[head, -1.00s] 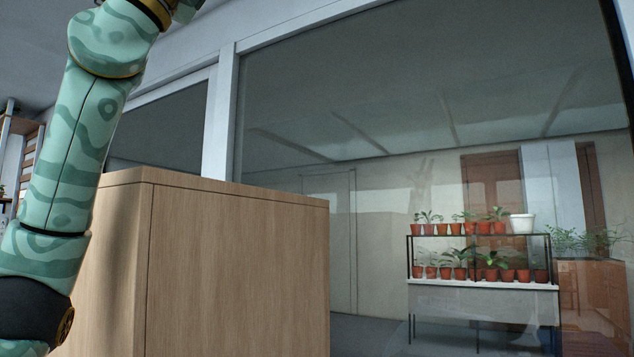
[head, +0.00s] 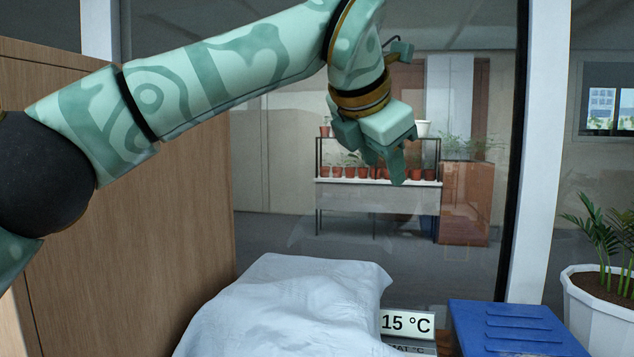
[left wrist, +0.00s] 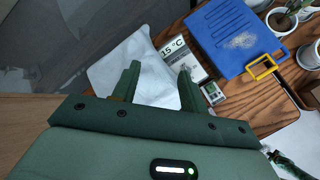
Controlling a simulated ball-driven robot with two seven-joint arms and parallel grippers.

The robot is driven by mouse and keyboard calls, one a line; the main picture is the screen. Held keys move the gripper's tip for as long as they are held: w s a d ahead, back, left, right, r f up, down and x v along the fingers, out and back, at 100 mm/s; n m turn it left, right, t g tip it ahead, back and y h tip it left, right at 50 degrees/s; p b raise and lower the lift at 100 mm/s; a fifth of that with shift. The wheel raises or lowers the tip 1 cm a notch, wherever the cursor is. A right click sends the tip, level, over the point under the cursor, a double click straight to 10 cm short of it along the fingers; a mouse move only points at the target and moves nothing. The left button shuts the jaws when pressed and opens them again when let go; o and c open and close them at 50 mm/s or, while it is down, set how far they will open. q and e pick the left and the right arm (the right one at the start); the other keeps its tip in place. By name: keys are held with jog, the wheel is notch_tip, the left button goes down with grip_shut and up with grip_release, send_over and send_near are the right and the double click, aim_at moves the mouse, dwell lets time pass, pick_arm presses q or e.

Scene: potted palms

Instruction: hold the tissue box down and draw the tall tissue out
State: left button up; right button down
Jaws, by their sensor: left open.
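My left gripper (head: 392,168) hangs in the upper middle of the head view, above and beyond a crumpled pale cloth. In the left wrist view its two green fingers (left wrist: 158,80) stand apart with nothing between them. The cloth (head: 290,305) drapes over something at the bottom of the head view; it also shows beyond the fingers in the left wrist view (left wrist: 150,75). I see no tissue box or tall tissue in either view. Whatever lies under the cloth is hidden.
A white 15 °C display (head: 407,323) stands beside the cloth. A blue box (head: 515,330) is right of it, with a yellow latch (left wrist: 263,67) on the wooden table (left wrist: 275,118). A potted palm (head: 600,310) stands far right. A wooden cabinet (head: 170,215) fills the left.

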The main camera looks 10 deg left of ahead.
pick_arm(q)
jog(key=s+a+f+m+g+y, duration=0.25)
jog(key=s+f, duration=0.35)
jog(key=f, duration=0.3)
jog(key=s+a+f+m+g+y, duration=0.1)
jog(key=s+f+m+g+y, duration=0.3)
jog(key=f, duration=0.6)
jog(key=s+a+f+m+g, duration=0.1)
jog(key=s+a+f+g, duration=0.1)
jog(key=s+f, duration=0.6)
jog(key=x, duration=1.2)
jog(key=shift+w+d+f, duration=0.1)
jog(key=shift+w+d, duration=0.15)
jog(key=shift+w, duration=0.15)
jog(key=shift+a+f, duration=0.2)
jog(key=shift+f, duration=0.3)
grip_shut()
